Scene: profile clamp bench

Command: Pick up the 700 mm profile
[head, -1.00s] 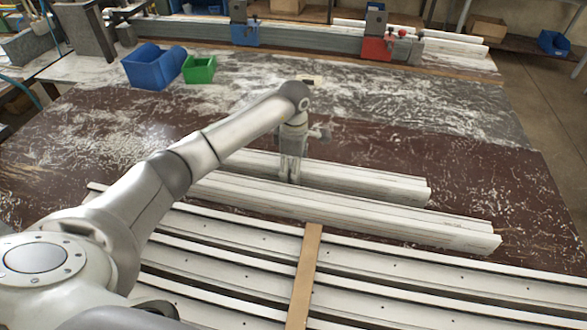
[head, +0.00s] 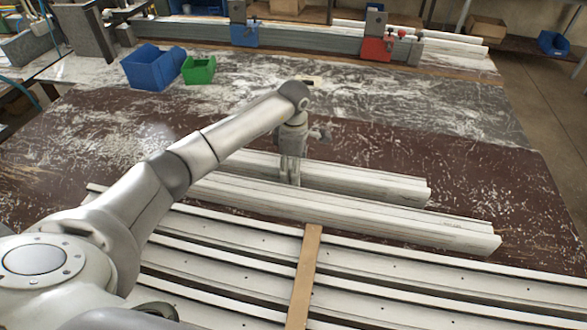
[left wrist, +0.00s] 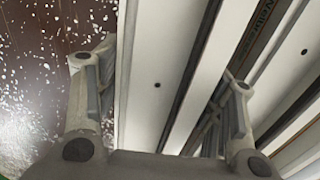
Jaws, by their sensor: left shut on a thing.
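Two loose white profiles lie side by side on the brown bench. The rear profile (head: 365,182) ends farther left than the front profile (head: 400,222); my arm hides their left parts. I can read no length on either. My left gripper (head: 290,180) points down and is shut on the rear profile. In the left wrist view the gripper (left wrist: 165,95) has one finger on each side of the held white profile (left wrist: 158,60). The profile still appears to lie on the bench. My right gripper is not in view.
More white profiles lie in front across a wooden strip (head: 304,275). A blue bin (head: 152,70) and a green bin (head: 199,69) stand at the back left. Blue (head: 245,35) and red (head: 378,48) clamps sit on the rear rail. The bench right of the profiles is clear.

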